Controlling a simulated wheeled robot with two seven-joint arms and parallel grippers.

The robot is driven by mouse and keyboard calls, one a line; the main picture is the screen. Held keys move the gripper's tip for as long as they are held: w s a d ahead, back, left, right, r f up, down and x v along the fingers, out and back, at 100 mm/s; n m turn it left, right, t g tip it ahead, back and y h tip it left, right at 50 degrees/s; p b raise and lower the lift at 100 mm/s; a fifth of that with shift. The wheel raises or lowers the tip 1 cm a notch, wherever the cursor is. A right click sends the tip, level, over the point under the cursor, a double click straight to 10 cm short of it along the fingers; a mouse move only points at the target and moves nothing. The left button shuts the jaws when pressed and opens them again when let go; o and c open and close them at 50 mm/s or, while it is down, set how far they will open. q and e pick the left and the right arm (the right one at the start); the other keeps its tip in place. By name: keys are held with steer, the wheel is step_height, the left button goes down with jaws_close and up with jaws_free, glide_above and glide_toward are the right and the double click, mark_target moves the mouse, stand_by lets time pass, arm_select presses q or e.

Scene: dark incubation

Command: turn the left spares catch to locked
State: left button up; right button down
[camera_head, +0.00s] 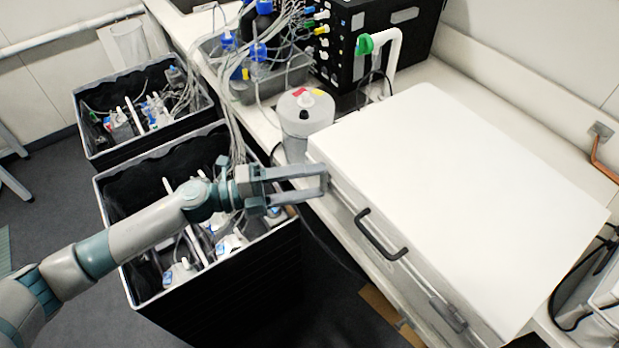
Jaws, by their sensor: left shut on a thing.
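The spares case is a large white closed box (470,190) on the bench, with a dark handle (380,236) on its front face. My left gripper (322,184) is at the left end of that front face, its fingers shut on the left spares catch, which the fingers mostly hide. I cannot tell the catch's angle. Another catch, a small grey one (447,313), shows on the front face to the right of the handle. My right gripper is not in view.
Two black bins (290,262) with tubing and parts stand on the floor left of the bench. A clear round container (305,118) stands just behind the case's left end. A black unit (372,45) and blue-capped bottles (258,52) with many tubes stand farther back.

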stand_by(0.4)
arm_select(q)
steer(key=o, duration=1)
steer(key=shift+o, duration=0.2)
steer(key=b+v, duration=0.7)
steer(key=v, duration=1)
steer(key=shift+a+b, duration=0.25)
steer(key=shift+b, duration=0.1)
